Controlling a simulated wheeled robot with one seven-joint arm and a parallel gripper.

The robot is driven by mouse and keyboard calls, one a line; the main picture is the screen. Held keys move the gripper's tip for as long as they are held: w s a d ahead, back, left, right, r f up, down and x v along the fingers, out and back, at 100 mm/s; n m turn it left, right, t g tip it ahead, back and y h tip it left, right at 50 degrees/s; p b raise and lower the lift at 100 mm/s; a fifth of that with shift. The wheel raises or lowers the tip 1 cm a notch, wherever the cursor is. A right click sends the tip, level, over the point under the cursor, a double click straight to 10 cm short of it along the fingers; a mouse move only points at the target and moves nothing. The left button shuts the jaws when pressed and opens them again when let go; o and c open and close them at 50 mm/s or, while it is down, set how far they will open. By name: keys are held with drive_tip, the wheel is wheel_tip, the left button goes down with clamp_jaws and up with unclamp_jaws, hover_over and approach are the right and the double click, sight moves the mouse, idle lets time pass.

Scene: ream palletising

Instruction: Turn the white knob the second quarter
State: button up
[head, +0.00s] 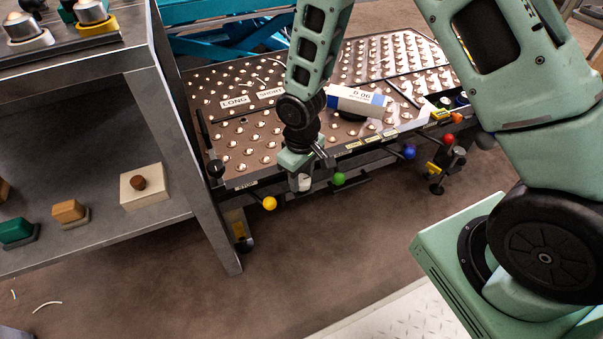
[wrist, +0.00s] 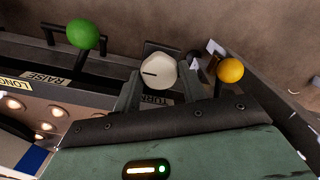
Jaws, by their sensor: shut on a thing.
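The white knob (wrist: 158,71) has a dark pointer line and sits on the front edge of the ball table, beside a label reading TURN that is partly hidden. In the head view the white knob (head: 304,182) shows just under my gripper. My gripper (head: 306,172) points down at the table's front edge. In the wrist view its two fingers (wrist: 155,92) stand on either side of the knob and are shut on it. The knob's pointer line points to the left in the wrist view.
A green ball lever (wrist: 83,34) and a yellow ball lever (wrist: 231,70) flank the knob closely. The ball table (head: 230,140) carries a white and blue ream (head: 357,101). A grey shelf bench (head: 165,120) stands to the left. Brown floor (head: 290,270) in front is mostly clear.

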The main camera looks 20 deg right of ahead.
drive_tip(key=shift+w, duration=0.1)
drive_tip(key=o, duration=1)
